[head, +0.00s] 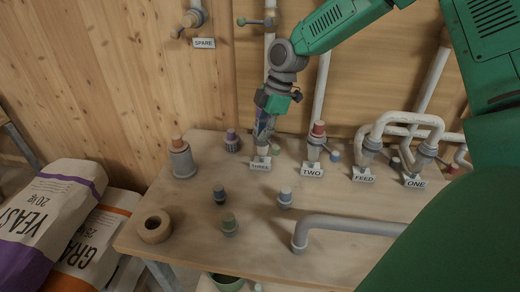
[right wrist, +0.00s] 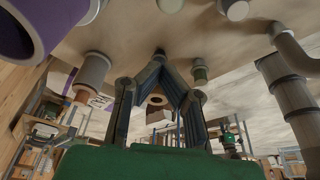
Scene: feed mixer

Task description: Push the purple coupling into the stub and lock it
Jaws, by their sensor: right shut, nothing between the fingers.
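A small purple-topped coupling with a grey ribbed collar (head: 232,141) stands upright on the table, left of the sign THREE. In the right wrist view a large purple ring (right wrist: 22,35) shows at the upper left edge, partly cut off; I cannot tell whether it is the same piece. My right gripper (head: 264,138) points down just above the sign THREE (head: 261,166) and hides most of what stands behind it. Its fingers (right wrist: 160,58) meet at the tips with nothing between them. My left gripper is not in view. Whether any coupling is locked cannot be seen.
The stub at TWO (head: 317,140) has a red top. White pipes (head: 410,119) join FEED and ONE on the right. Several small capped pieces, a grey elbow pipe (head: 350,225) and a tape roll (head: 154,226) occupy the table (head: 180,245). Sacks (head: 50,215) stand at left.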

